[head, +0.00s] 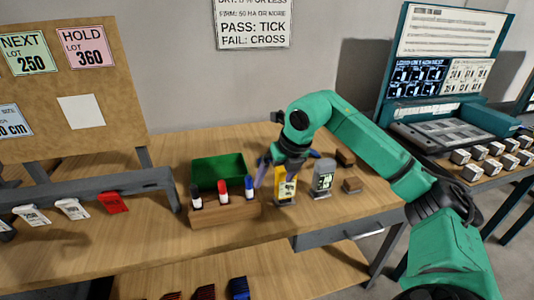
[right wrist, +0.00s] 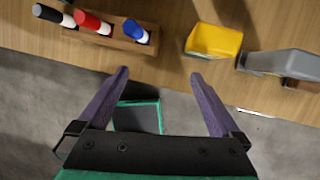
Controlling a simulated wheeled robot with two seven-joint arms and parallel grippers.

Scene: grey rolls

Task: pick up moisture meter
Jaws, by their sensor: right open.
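A yellow handheld device (head: 285,192) with a pale display, which looks like the moisture meter, stands on the wooden bench; it also shows in the right wrist view (right wrist: 214,40). A grey device with a display (head: 323,178) stands just right of it, and in the right wrist view (right wrist: 288,65) too. My right gripper (head: 284,164) is open and empty, its purple fingers close to the yellow device and partly in front of it. In the right wrist view the gripper (right wrist: 160,78) has the yellow device beyond its fingertips, toward the right finger. My left gripper is out of view.
A wooden holder (head: 224,215) with black, red and blue markers stands left of the yellow device. A green bin (head: 219,171) is behind it. Small brown blocks (head: 352,185) lie right of the grey device. The bench front left of the drawer is clear.

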